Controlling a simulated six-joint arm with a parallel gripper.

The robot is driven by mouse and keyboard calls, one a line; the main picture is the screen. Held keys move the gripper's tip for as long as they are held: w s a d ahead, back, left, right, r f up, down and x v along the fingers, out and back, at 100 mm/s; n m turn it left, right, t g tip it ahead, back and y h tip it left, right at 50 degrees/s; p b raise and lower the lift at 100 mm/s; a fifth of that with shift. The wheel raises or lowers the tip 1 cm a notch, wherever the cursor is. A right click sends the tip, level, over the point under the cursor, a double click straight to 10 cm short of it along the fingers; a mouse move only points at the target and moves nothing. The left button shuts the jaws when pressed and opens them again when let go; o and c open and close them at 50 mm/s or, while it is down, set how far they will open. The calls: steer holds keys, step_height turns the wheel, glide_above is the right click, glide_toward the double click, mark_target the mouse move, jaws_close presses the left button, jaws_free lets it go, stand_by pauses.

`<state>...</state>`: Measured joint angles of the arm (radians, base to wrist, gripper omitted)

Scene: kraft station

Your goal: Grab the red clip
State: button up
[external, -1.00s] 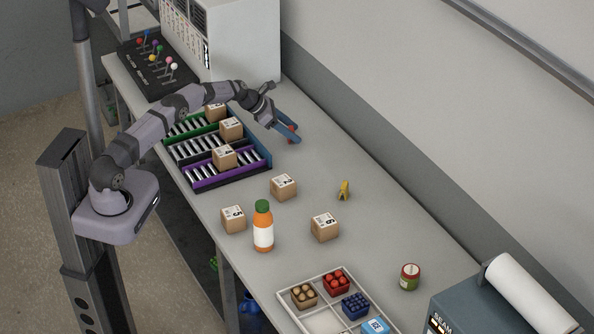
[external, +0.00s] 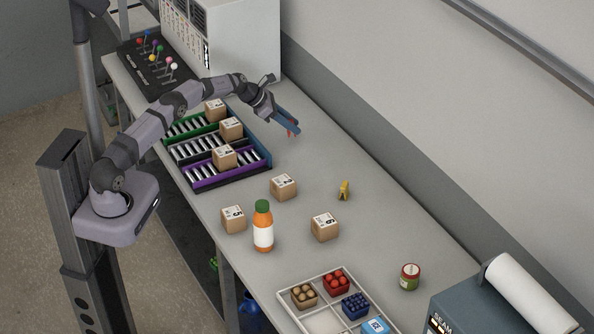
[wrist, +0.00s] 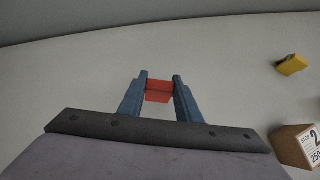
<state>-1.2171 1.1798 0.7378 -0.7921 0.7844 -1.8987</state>
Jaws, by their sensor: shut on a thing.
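The red clip (wrist: 159,91) sits between the two blue fingers of my gripper (wrist: 159,88) in the wrist view, with a finger against each side. My gripper is shut on it. In the external view, my gripper (external: 290,128) is over the back part of the table, to the right of the roller racks. A small part of the red clip (external: 291,132) shows at the fingertips there. The clip appears to be held above the table top, though the height is hard to judge.
A yellow clip (external: 344,190) lies on the table, with cardboard boxes (external: 283,187) near it. An orange bottle (external: 263,228) stands toward the front edge. Roller racks (external: 225,180) holding boxes lie left of my gripper. A white tray (external: 322,322) and jar (external: 410,277) are farther right.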

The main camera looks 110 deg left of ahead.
step_height(320, 180, up, 7)
steer(key=shift+r, duration=0.2)
